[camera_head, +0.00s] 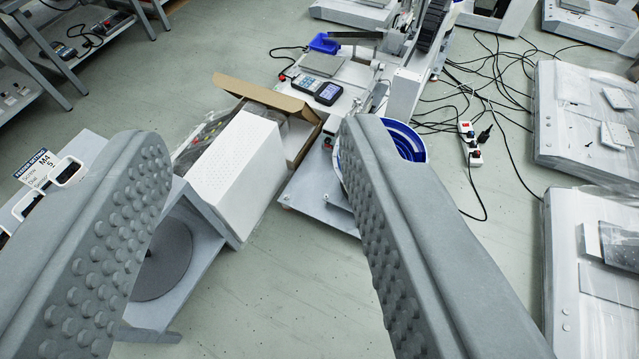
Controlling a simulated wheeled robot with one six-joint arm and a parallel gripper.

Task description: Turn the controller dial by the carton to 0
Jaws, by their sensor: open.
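My gripper (256,145) is open and empty. Its two studded grey fingers stand wide apart in the foreground. An open brown carton (262,94) lies beyond and between the fingertips, with a white block (236,172) in front of its left part. Just past the carton is a dark handheld unit with a small screen and keys (318,90). A grey housing with a round dark grey disc (168,262) is partly hidden behind the left finger. I cannot tell which part is the controller dial, and no dial number is readable.
A machine with a blue-lined bowl (408,140) is partly behind the right finger. Cables and a white power strip (470,143) lie on the floor. Bare floor (290,290) shows between the fingers.

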